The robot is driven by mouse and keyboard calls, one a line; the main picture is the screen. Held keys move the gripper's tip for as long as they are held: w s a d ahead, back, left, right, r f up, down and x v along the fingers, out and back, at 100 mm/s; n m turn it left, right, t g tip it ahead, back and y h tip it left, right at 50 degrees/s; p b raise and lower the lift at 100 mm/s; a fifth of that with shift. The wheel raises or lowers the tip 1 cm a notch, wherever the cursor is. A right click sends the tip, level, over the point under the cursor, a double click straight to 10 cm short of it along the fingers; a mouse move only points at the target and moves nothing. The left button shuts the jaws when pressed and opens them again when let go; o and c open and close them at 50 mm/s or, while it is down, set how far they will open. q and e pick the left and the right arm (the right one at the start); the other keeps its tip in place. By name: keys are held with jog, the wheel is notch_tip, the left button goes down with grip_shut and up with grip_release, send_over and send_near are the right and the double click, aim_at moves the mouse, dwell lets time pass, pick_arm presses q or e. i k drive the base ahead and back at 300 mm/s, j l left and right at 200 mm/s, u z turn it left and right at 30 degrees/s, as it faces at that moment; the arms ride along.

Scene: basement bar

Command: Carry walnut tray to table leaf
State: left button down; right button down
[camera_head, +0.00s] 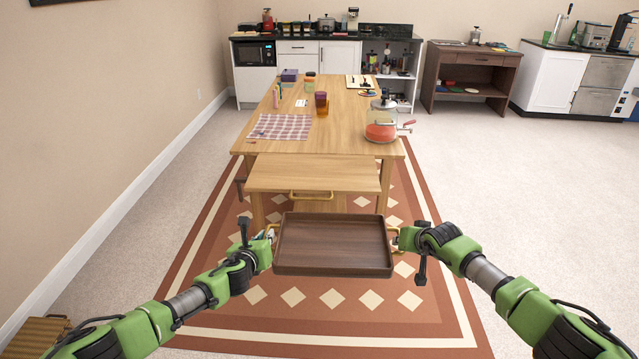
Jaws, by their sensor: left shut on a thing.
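The walnut tray (333,268) is dark brown, rectangular and empty, with low rims and a handle at each side. It is level in the air in front of me, above the rug. My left gripper (268,240) is shut on the tray's left handle. My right gripper (398,238) is at the right handle and appears shut on it; its fingers are small in view. The table leaf (312,174) is a light wood board at the near end of the table, just beyond the tray and apart from it. A brass handle (311,196) shows on its front.
The wooden table (342,110) holds a checkered cloth (281,127), a glass jar with red contents (381,128), cups and a board. The leaf's top is clear. A patterned rug (215,290) lies below; a wall (110,130) stands at left. Open floor lies at right.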

aim_at(314, 170)
jog(key=i+j, duration=0.15)
jog(key=i, duration=0.35)
jog(key=i+j, duration=0.15)
jog(key=i, duration=0.35)
jog(key=i+j, duration=0.15)
jog(key=i, duration=0.3)
